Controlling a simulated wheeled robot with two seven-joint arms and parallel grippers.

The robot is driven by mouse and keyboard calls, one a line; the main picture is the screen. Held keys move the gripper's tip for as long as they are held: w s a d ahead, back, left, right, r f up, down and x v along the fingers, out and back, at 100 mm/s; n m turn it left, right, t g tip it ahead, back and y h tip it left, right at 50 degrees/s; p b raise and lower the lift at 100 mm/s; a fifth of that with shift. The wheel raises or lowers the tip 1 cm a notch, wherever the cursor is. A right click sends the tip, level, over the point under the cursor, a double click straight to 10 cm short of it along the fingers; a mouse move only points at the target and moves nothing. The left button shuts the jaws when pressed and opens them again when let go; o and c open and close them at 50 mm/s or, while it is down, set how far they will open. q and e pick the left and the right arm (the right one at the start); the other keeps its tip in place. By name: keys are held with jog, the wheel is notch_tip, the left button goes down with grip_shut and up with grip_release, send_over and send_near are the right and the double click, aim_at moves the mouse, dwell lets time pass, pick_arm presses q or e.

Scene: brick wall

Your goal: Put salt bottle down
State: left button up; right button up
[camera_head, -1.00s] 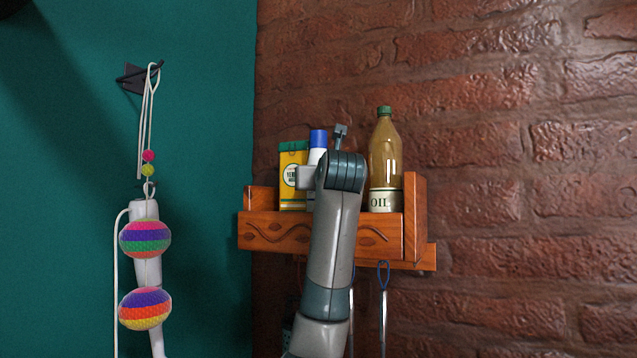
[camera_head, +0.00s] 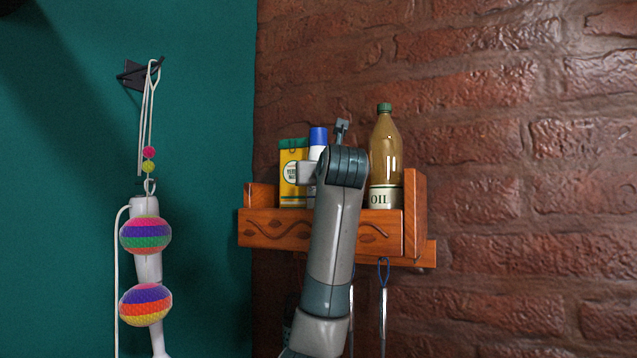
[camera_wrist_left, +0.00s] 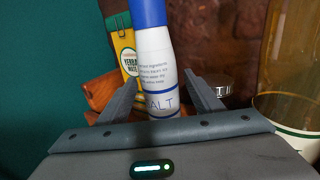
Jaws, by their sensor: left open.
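The salt bottle (camera_head: 318,141) is white with a blue cap. It stands upright in the wooden shelf (camera_head: 290,229), between a yellow box and the oil bottle. In the left wrist view the salt bottle (camera_wrist_left: 158,72) shows part of its label, "ALT", and its base is hidden by my gripper. My left gripper (camera_wrist_left: 160,79) is open, with one finger on each side of the bottle. In the head view my left wrist covers most of the gripper and the bottle's lower part. My right gripper is not in view.
The yellow box (camera_head: 293,175) is close on the left. The oil bottle (camera_head: 384,160) with a green cap is close on the right. Utensils (camera_head: 383,300) hang below the shelf. A cord with striped balls (camera_head: 146,235) hangs on the green wall.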

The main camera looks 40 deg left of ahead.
pick_arm(q)
jog(key=b+v, duration=0.2)
jog(key=v, duration=0.3)
jog(key=shift+s+d+f, duration=0.1)
jog(key=shift+s+d, duration=0.1)
jog(key=shift+d, duration=0.1)
jog(key=shift+b+v, duration=0.95)
jog(key=shift+v, duration=1.75)
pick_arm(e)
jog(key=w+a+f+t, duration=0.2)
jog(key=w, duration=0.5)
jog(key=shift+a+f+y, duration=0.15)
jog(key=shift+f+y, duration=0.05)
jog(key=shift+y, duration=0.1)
